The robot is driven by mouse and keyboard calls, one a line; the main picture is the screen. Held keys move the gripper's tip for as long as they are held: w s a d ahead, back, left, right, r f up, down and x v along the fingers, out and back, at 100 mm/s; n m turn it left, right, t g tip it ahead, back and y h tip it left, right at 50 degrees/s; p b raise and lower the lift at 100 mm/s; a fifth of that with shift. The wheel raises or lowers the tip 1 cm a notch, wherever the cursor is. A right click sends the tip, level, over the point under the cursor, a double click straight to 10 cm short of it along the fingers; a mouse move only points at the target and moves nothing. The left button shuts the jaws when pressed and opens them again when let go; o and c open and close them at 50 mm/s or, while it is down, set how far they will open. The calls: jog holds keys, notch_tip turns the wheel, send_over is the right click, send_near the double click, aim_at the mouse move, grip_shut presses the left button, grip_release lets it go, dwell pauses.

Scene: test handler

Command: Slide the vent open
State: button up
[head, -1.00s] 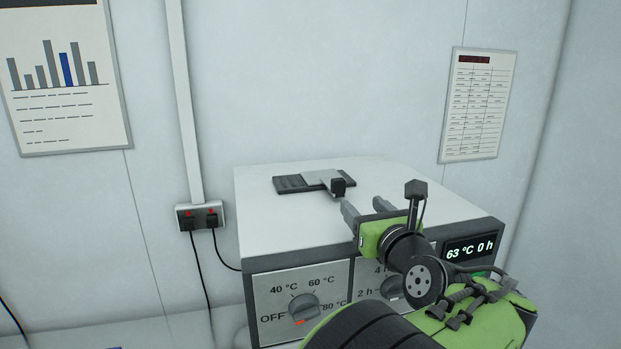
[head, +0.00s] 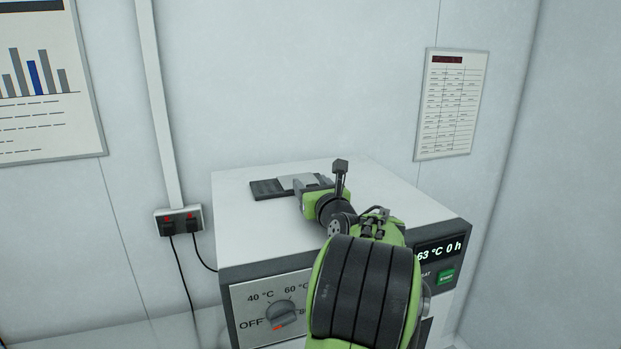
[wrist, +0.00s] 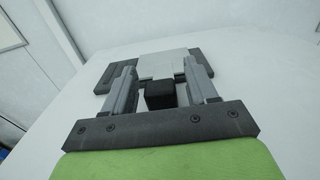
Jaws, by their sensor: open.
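The vent (head: 268,190) is a dark slotted frame on top of the white box-shaped oven, with a light grey sliding plate (head: 297,181) over part of it. In the wrist view the plate (wrist: 163,64) lies across the dark frame (wrist: 107,80), with dark slots showing at the left. A black knob (wrist: 160,95) stands on the plate's near side. My gripper (wrist: 161,88) is open, with one finger on each side of the knob and visible gaps to both. In the head view my gripper (head: 311,186) hides the knob.
The oven (head: 237,222) has a bare white top around the vent. Its front carries a temperature dial (head: 282,313) and a lit display (head: 438,251). A wall socket (head: 179,221) with cables is at the left. A wall chart (head: 451,104) hangs behind.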

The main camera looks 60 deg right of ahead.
jog(key=shift+w+d, duration=0.4)
grip_shut()
jog(key=shift+s+d, duration=0.65)
jog(key=shift+s, duration=0.15)
grip_release()
jog(key=shift+w+a, duration=0.1)
